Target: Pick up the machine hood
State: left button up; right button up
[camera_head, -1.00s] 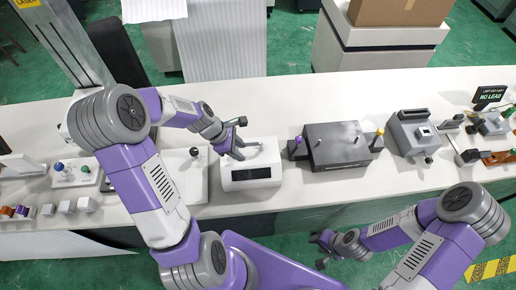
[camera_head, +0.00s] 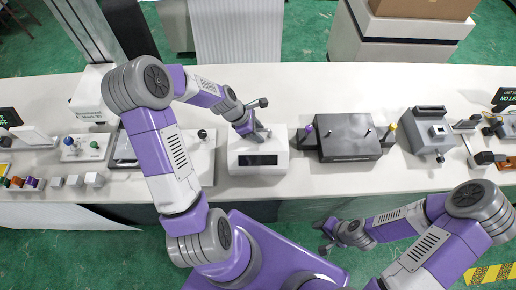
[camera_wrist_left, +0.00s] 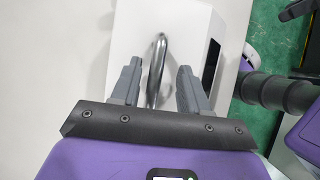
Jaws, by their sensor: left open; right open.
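The machine hood is a white box with a dark front window and a metal bar handle on top. It stands on the bench in the head view (camera_head: 278,160), and its white top and dark window also show in the left wrist view (camera_wrist_left: 190,35). My left gripper (camera_head: 264,120) is over the hood's back part, open. In the left wrist view its fingers (camera_wrist_left: 157,85) are on either side of the handle (camera_wrist_left: 158,55), with no grip visible. The arm partly hides the handle in the head view. My right gripper (camera_head: 322,236) is open and empty in front of the bench.
A dark grey machine (camera_head: 345,138) with upright knobs stands close to the right of the hood. A white plate with a black knob (camera_head: 202,134) is on the left. A grey device (camera_head: 428,132) stands further right. The bench behind the hood (camera_head: 330,90) is clear.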

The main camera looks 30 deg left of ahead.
pick_arm(q)
jog(key=shift+c, duration=0.4)
grip_shut()
dwell(0.9)
